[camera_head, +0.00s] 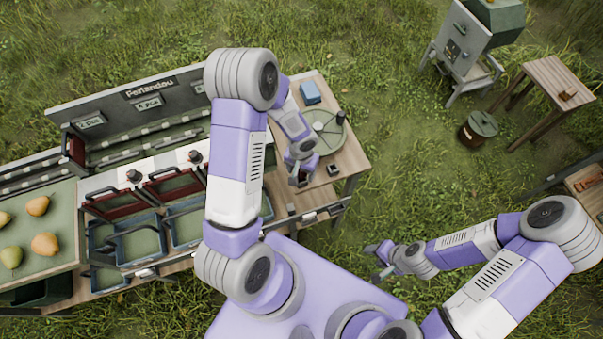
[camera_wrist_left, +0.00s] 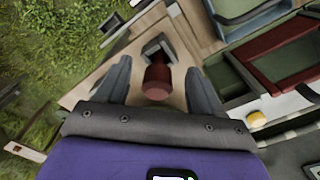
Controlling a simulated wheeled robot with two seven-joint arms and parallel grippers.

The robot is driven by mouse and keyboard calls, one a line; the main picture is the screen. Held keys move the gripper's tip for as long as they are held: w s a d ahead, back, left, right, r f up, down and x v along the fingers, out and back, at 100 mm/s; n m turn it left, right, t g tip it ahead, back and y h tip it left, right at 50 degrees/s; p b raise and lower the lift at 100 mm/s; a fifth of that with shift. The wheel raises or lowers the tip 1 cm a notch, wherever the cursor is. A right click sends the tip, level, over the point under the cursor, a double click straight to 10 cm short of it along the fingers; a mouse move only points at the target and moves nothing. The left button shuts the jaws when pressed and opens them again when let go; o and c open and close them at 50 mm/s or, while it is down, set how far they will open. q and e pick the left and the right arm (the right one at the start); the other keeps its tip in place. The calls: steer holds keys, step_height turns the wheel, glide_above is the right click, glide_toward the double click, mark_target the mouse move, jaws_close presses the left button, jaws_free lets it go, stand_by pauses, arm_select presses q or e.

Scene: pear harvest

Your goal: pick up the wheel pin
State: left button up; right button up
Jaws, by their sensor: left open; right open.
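A dark red knob with a grey squarish end (camera_wrist_left: 157,80), which I take to be the wheel pin, is on the wooden table top in the left wrist view. My left gripper (camera_wrist_left: 157,68) is open, with one finger on each side of the knob; I cannot tell whether they touch it. In the head view my left gripper (camera_head: 299,178) is over the front part of the small wooden table and largely hides the knob. My right gripper (camera_head: 379,262) is open and empty above the grass, apart from the table.
The wooden table (camera_head: 350,158) bears a round green disc (camera_head: 322,132), a blue block (camera_head: 310,92) and a small dark square piece (camera_head: 333,169). Blue crates (camera_head: 140,243) and red-framed trays stand to the left.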

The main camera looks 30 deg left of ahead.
arm_select(q)
steer(key=shift+f, duration=0.55)
steer(key=c, duration=1.1)
step_height(320, 180, up, 10)
steer(key=shift+r+p, duration=0.2)
steer(key=shift+p, duration=0.3)
steer(key=shift+r+p, duration=2.3)
steer(key=shift+r, duration=1.1)
